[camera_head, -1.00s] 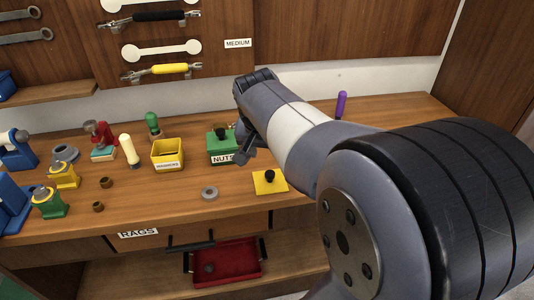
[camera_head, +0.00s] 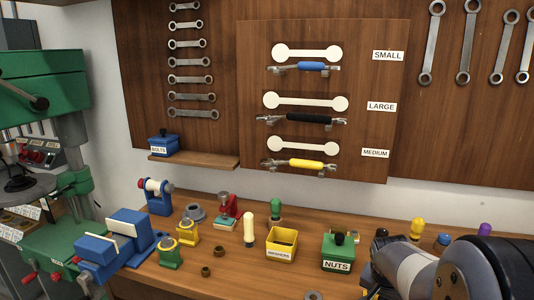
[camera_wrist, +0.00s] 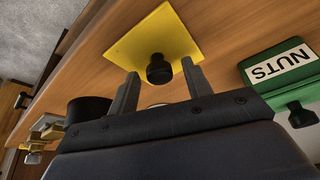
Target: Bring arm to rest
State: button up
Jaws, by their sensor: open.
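My gripper (camera_wrist: 160,90) shows in the wrist view with its two fingers apart and nothing between them. A yellow plate with a black knob (camera_wrist: 152,40) lies on the wooden bench beyond the fingertips; I cannot tell the gap to the knob. The green NUTS box (camera_wrist: 280,68) is to the right of the fingers. In the head view my arm (camera_head: 430,272) reaches in from the lower right, and the fingers are mostly hidden behind it or cut off near the NUTS box (camera_head: 338,252).
The bench (camera_head: 225,285) holds a yellow washers bin (camera_head: 281,243), a blue vise (camera_head: 120,238) and several small tools. A tool board (camera_head: 325,100) hangs behind. A green machine (camera_head: 40,100) stands at the left. A shelf with a blue BOLTS box (camera_head: 163,142) juts out.

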jog(key=shift+r+p, duration=0.35)
jog(key=shift+r, duration=1.6)
